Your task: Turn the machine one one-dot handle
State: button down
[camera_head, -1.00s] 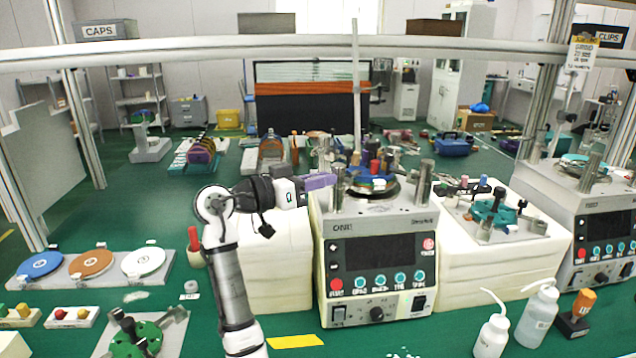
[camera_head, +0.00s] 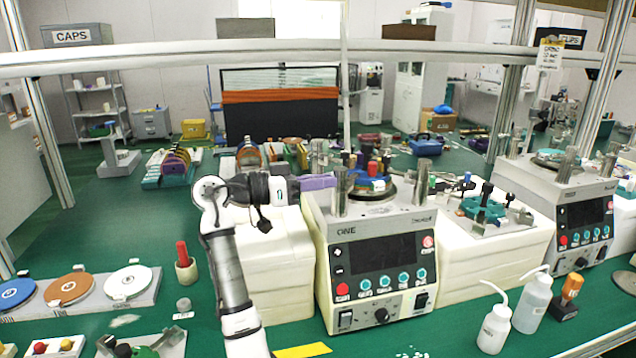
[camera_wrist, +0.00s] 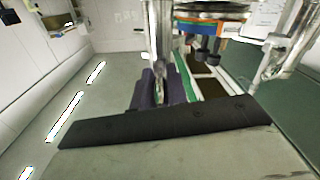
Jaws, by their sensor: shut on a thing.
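Machine one (camera_head: 385,228), a grey box marked ONE, stands in the middle of the head view. A round plate (camera_head: 372,191) sits on its top, with red, blue and dark pieces around it. Upright metal posts stand at its front left (camera_head: 342,198) and front right (camera_head: 421,186). My gripper (camera_head: 330,182) has purple fingers and reaches from the left to the front-left post. In the wrist view my gripper (camera_wrist: 160,88) is shut around a shiny upright part, apparently this post. I cannot make out any dot marks, and the fingers hide part of the hold.
White blocks flank machine one on the left (camera_head: 262,262) and right (camera_head: 500,255). A second machine (camera_head: 580,215) stands at the right. Squeeze bottles (camera_head: 494,330) stand at the front right, and a base with coloured discs (camera_head: 150,285) lies at the left. A rail (camera_head: 270,54) crosses above.

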jog(key=shift+w+d+m+g, duration=0.1)
jog(key=shift+d+m+g, duration=0.25)
jog(key=shift+g, duration=0.25)
jog(key=c, duration=1.6)
grip_release()
jog(key=shift+o, duration=1.1)
jog(key=shift+w+d+f, duration=0.1)
jog(key=b+v, duration=0.3)
jog(key=v, duration=1.1)
jog(key=shift+f, duration=0.2)
jog(key=shift+f, duration=0.1)
